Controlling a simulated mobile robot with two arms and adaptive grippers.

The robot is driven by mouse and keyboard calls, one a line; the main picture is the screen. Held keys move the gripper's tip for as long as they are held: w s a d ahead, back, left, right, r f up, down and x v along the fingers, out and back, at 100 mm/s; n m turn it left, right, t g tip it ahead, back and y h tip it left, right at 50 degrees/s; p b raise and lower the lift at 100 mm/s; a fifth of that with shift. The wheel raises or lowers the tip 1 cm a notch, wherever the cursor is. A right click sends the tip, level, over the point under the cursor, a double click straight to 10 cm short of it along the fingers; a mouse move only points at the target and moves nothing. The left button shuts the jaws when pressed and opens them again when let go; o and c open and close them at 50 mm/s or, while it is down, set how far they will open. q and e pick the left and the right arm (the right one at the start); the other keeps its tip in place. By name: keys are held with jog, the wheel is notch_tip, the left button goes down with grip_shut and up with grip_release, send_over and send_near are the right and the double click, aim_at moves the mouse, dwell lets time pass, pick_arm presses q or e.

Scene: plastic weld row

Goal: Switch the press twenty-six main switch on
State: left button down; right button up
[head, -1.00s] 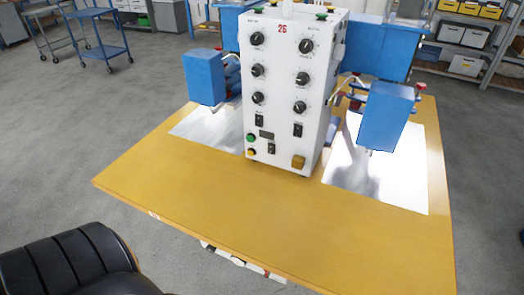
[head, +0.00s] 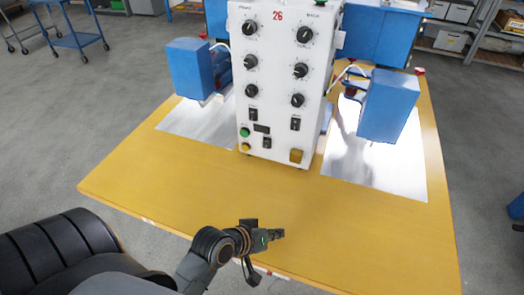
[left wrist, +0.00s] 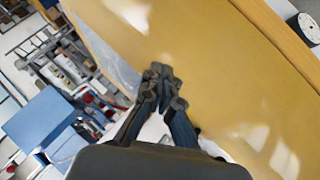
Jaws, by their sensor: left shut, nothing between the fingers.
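The white control box (head: 277,80) of the press, marked with a red 26, stands upright on the yellow table. Its front carries several black dials and small black rocker switches, including a lower one (head: 266,142). My left gripper (head: 275,235) is shut and empty over the table's front part, apart from the box. Its closed fingers show in the left wrist view (left wrist: 160,75). My right gripper is out of view.
Blue press heads (head: 188,68) and (head: 388,105) flank the box above shiny metal plates (head: 375,165). The yellow table top (head: 180,185) is bare in front of the box. A blue cart (head: 75,40) and shelves (head: 465,45) stand behind.

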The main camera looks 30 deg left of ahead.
pick_arm(q)
jog(key=w+a+r+n+t+y, duration=0.1)
jog(key=w+a+n+t+y, duration=0.2)
jog(key=a+n, duration=0.4)
jog(key=w+a+r+n+t+y, duration=0.2)
jog(key=w+a+n+t+y, duration=0.1)
jog(key=a+n, duration=0.5)
jog(key=shift+w+r+n+t+y, duration=0.35)
jog(key=shift+w+n+y, duration=0.2)
jog(key=shift+w, duration=0.35)
send_near(266, 147)
jog(key=x, duration=0.7)
jog(key=shift+p, duration=0.4)
